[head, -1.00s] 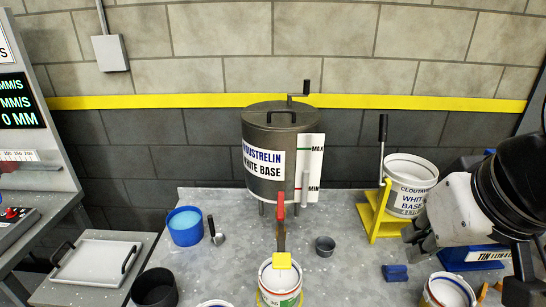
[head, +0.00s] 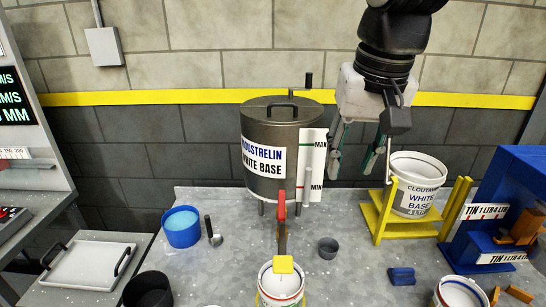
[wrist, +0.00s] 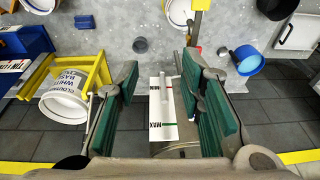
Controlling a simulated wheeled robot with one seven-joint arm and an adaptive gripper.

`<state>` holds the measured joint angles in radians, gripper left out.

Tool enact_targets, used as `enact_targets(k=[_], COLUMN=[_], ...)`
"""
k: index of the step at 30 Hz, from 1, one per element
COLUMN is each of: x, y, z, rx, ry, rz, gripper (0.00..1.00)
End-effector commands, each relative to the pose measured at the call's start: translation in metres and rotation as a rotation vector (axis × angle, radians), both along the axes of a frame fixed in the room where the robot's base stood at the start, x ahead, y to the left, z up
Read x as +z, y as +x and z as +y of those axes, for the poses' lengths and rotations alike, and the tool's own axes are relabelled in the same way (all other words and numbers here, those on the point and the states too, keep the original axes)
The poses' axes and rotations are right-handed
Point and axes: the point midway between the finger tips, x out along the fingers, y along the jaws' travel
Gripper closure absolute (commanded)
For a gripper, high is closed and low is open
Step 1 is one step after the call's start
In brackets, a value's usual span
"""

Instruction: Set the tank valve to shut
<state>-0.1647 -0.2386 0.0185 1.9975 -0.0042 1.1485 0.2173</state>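The grey tank (head: 262,160) with a white-base label stands at the back of the bench. Its valve has a red handle (head: 281,205) that points up in the head view, above a brownish spout. A yellow square (head: 284,264) sits at the spout's near end, over a white pail (head: 280,284). I cannot tell whether anything flows. My gripper (head: 352,168) is open and empty, in the air right of the tank's level gauge (head: 313,160). In the wrist view its green fingers (wrist: 160,75) are apart, with the gauge (wrist: 162,110) showing between them.
A labelled white pail (head: 415,185) tilts in a yellow stand (head: 383,226) to the right, by a blue rack (head: 500,205). A blue tub (head: 182,227), a scoop (head: 214,236), a grey cup (head: 328,248) and a blue block (head: 402,276) lie on the bench (head: 235,275).

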Motion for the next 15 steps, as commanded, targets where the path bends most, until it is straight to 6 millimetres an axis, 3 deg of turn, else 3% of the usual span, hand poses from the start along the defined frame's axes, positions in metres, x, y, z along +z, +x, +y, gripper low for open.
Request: enact_targets(k=[1,6,10,15], x=[-0.008,-0.025,-0.041,-0.053], y=[0.022,0.077,0.106,0.125], z=[0.012,0.050,0.075,0.093], rx=[0.002,-0.011,-0.021,-0.031], ry=[-0.001,-0.009,-0.019,-0.029], rz=[0.033,0.130,0.186,0.226], gripper=[0.65,0.65,0.65,0.65])
